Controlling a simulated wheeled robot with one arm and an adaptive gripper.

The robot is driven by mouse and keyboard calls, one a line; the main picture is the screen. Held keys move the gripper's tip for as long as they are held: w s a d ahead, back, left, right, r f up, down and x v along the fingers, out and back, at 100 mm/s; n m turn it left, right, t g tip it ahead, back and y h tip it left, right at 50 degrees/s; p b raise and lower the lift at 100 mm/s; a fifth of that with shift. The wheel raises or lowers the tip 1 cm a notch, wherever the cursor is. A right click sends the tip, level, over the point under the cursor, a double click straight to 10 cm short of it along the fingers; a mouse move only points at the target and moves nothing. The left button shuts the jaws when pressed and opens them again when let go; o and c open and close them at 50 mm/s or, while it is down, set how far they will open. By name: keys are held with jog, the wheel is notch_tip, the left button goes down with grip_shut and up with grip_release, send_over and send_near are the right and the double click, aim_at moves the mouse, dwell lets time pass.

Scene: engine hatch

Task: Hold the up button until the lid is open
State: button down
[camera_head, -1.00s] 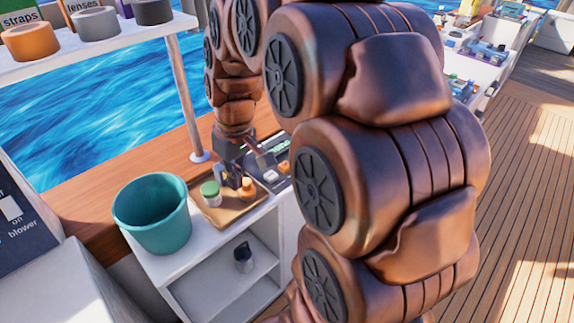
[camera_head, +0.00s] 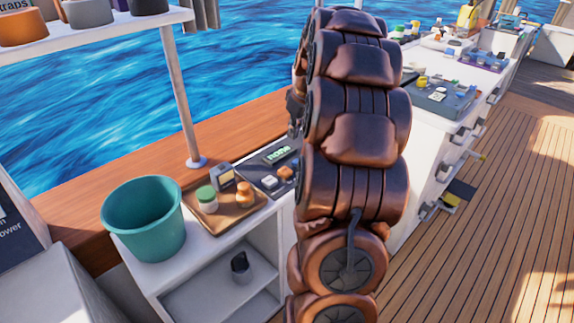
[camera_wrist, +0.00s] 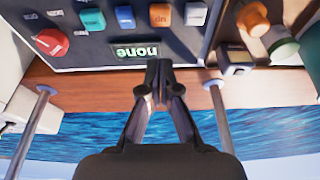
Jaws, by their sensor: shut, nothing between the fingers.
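The dark control panel (camera_head: 262,163) lies on the counter, partly behind my arm, with a green-lit display (camera_head: 279,154) reading "none". In the wrist view the panel is upside down. My gripper (camera_wrist: 158,72) is shut and empty. Its tips appear just short of the display, apart from the orange button. I cannot make out the lid.
A wooden tray (camera_head: 231,219) with a green-topped jar (camera_head: 206,199), an orange-brown piece (camera_head: 244,193) and a small grey device (camera_head: 221,177) adjoins the panel. A teal bucket (camera_head: 144,222) stands at left. A shelf post (camera_head: 180,95) rises behind.

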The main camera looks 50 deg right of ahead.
aim_at(285, 170)
jog(key=x, duration=0.4)
jog(key=p+x, duration=0.1)
jog(key=x, duration=0.3)
jog(key=s+x, duration=0.1)
jog(key=x, duration=0.4)
jog(key=shift+f+p, duration=0.15)
jog(key=shift+p, duration=0.15)
jog(key=shift+f, duration=0.45)
jog(key=shift+f, duration=0.1)
